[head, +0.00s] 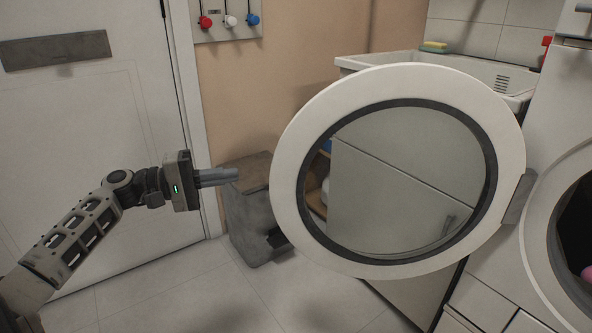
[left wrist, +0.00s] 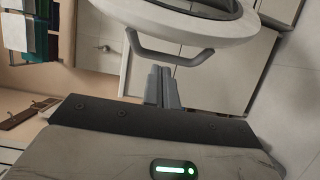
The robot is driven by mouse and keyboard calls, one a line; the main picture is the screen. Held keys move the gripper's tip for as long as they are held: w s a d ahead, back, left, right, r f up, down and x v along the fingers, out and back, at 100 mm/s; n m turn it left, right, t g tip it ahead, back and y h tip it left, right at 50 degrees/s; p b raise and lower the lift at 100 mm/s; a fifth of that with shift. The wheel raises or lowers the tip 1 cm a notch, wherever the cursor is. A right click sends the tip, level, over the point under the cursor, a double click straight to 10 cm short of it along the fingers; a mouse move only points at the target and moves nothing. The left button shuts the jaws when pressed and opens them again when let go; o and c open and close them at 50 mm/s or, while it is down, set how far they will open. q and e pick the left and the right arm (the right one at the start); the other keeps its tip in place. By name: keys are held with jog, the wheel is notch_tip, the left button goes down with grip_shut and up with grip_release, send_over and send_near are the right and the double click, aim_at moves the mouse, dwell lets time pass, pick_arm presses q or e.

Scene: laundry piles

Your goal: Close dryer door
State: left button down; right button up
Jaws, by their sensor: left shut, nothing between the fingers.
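The dryer door (head: 282,180) is a round white ring with a dark inner rim and clear glass. It stands wide open, hinged on its right side to the white dryer (head: 490,290). My left gripper (head: 236,174) is shut and empty, its fingers pointing right, just left of the door's outer edge in the head view. In the left wrist view the shut fingers (left wrist: 160,72) point towards the grey door handle (left wrist: 170,58) on the white door rim (left wrist: 205,32). I cannot tell whether they touch. My right gripper is not in view.
A dark grey bin (head: 255,215) stands on the tiled floor behind the door. A white sink (head: 375,62) with a sponge (head: 433,46) is behind it. A white room door (head: 80,130) is at left. The dryer opening (head: 578,235) holds something pink. Floor at centre front is clear.

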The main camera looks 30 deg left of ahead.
pick_arm(q)
jog(key=b+x, duration=0.1)
jog(key=x, duration=0.8)
jog(key=shift+d, duration=0.15)
